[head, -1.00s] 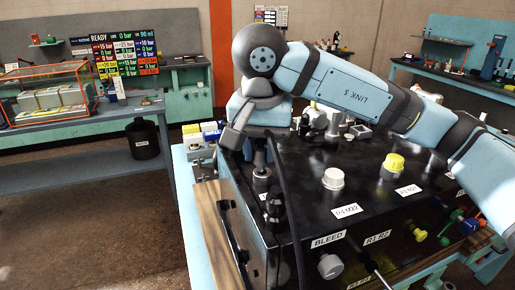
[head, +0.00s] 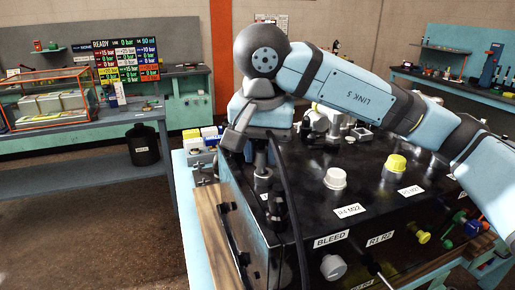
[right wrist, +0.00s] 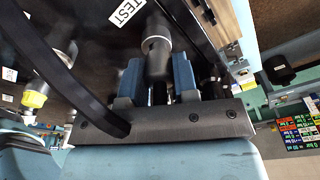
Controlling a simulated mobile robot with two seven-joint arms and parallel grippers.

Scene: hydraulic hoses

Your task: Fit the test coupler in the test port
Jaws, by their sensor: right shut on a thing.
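My right gripper (head: 258,162) points down at the near left corner of the black test block (head: 310,190). In the right wrist view its two blue fingers (right wrist: 157,78) are shut on a dark grey cylindrical piece, the test coupler (right wrist: 157,68). The coupler's far end is at a pale ring (right wrist: 156,43) by the TEST label (right wrist: 127,11). I cannot tell whether the coupler is seated in the port there or only in line with it. A black hose (head: 289,200) runs down from beside the gripper. My left gripper is not in view.
White (head: 336,178) and yellow (head: 396,164) caps stand on the block's top. A grey BLEED knob (head: 333,267) and coloured fittings (head: 447,235) are on its front. A wooden strip (head: 212,225) lies along its left side. A readout board (head: 125,60) stands behind.

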